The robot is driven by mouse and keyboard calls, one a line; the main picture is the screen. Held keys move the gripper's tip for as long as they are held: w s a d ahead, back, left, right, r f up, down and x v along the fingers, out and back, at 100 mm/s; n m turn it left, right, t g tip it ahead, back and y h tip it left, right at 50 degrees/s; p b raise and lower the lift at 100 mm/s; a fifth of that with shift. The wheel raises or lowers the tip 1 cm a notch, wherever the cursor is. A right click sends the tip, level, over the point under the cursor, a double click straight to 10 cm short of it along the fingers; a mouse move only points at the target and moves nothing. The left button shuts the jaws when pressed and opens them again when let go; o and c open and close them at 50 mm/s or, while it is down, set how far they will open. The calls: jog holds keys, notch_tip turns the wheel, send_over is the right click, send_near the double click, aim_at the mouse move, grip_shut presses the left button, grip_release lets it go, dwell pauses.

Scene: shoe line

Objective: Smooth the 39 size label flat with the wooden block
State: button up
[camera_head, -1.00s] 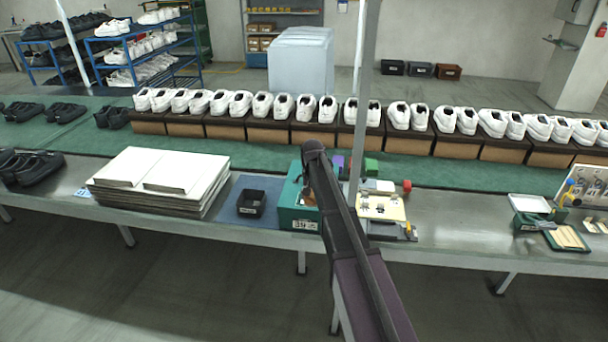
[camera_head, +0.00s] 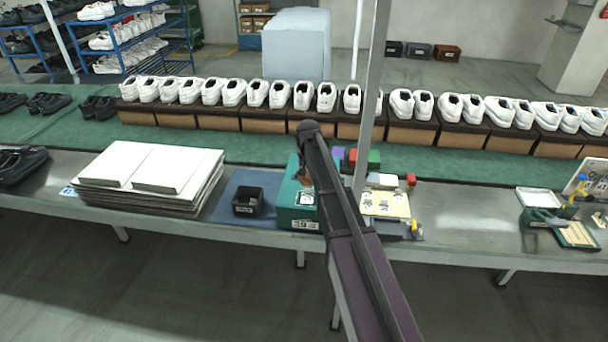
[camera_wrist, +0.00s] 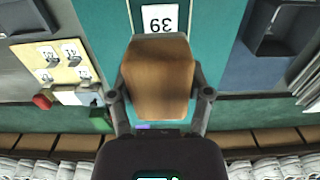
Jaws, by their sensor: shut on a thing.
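The teal shoe box (camera_head: 284,212) stands on the bench, with a 39 marking on its front face. The white 39 size label (camera_wrist: 160,18) lies on the teal surface in the wrist view; it also shows on top of the box in the head view (camera_head: 306,198). My gripper (camera_wrist: 160,94) is shut on the wooden block (camera_wrist: 157,62), held between both fingers. The block's edge is right beside the label and hides the teal surface beneath it. I cannot tell whether the block touches the box. In the head view my arm hides most of the block.
A yellow card with labels (camera_head: 385,204) lies right of the box, near small coloured blocks (camera_head: 374,158). A black bin (camera_head: 247,201) on a blue mat stands left, then a stack of white boards (camera_head: 150,168). A post (camera_head: 373,90) rises close to my arm. White shoes line the back.

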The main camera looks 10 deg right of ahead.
aim_at(308, 198)
dwell(0.4)
notch_tip(308, 198, down, 6)
jog(key=b, duration=0.6)
jog(key=shift+r, duration=0.1)
jog(key=shift+f+b, duration=0.95)
jog(key=shift+f, duration=0.05)
dwell(1.1)
jog(key=shift+s+a, duration=0.1)
jog(key=shift+s, duration=0.1)
jog(key=shift+s+a, duration=0.3)
jog(key=shift+s, duration=0.55)
jog(key=shift+s+a, duration=0.25)
jog(key=shift+s, duration=0.6)
jog(key=shift+f, duration=0.15)
jog(key=shift+w+d, duration=0.2)
jog(key=shift+w, duration=0.45)
jog(key=shift+w+d, duration=0.25)
jog(key=shift+w, duration=0.35)
jog(key=shift+w+d, duration=0.2)
jog(key=shift+w, duration=0.45)
